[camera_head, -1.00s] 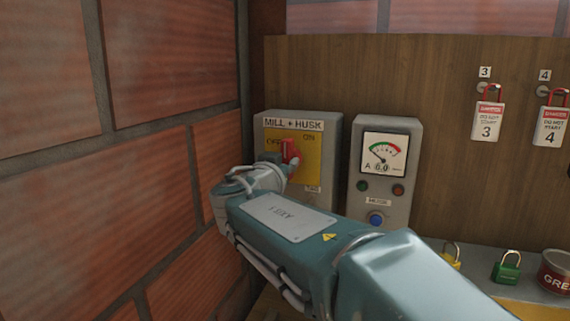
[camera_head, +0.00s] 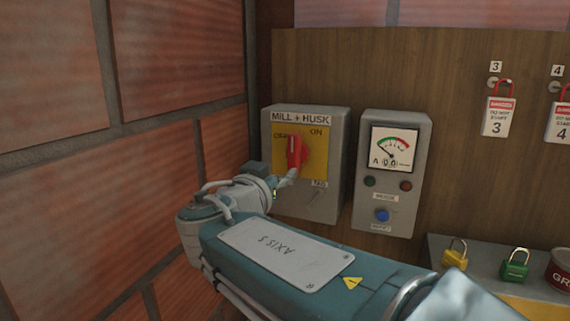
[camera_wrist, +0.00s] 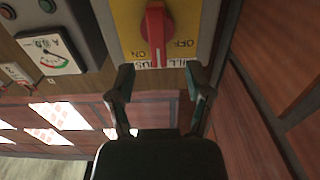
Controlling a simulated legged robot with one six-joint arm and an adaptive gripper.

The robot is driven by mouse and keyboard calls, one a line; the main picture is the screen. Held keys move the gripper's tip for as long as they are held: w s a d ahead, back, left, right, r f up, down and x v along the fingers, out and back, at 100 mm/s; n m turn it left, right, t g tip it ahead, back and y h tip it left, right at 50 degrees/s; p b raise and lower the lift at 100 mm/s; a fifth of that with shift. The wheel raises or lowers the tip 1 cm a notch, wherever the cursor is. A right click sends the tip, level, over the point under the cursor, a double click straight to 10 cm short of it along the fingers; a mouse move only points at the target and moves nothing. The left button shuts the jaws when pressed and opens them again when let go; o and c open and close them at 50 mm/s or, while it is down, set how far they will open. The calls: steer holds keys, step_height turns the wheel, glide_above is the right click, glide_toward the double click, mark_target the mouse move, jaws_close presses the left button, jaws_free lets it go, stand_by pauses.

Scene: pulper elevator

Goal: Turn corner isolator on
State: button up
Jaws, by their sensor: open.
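The corner isolator is a grey box (camera_head: 338,165) labelled MILL + HUSK, with a yellow plate (camera_head: 318,165) and a red rotary handle (camera_head: 295,152). The handle stands about upright, between OFF on the left and ON on the right. In the wrist view, where the lettering is upside down, the red handle (camera_wrist: 156,28) points along the picture's height. My gripper (camera_wrist: 160,72) is open and empty; its two fingers are spread just below the handle in that view, apart from it. In the head view my gripper (camera_head: 284,181) is at the handle's lower left, partly hidden by my wrist.
A brick wall (camera_head: 70,190) runs close along the left. A grey meter box (camera_head: 421,160) with a dial, lamps and a blue button stands right of the isolator. Tagged padlocks (camera_head: 497,115) hang further right. Yellow (camera_head: 454,258) and green padlocks (camera_head: 514,268) sit on the ledge.

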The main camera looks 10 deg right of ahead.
steer(key=v, duration=0.4)
steer(key=shift+f, duration=0.1)
steer(key=s+d+f+n+g+y, duration=0.3)
steer(key=s+d+f+g, duration=0.55)
steer(key=f, duration=0.45)
steer(key=s+a+f+n+y, duration=0.1)
steer(key=s+f+n+y, duration=0.2)
steer(key=s+f+y, duration=0.4)
steer(key=s+f+g, duration=0.1)
steer(key=s+f, duration=0.2)
steer(key=s, duration=0.1)
steer(key=shift+a+f+n, duration=0.2)
steer(key=shift+a+n, duration=0.05)
steer(key=shift+n, duration=0.15)
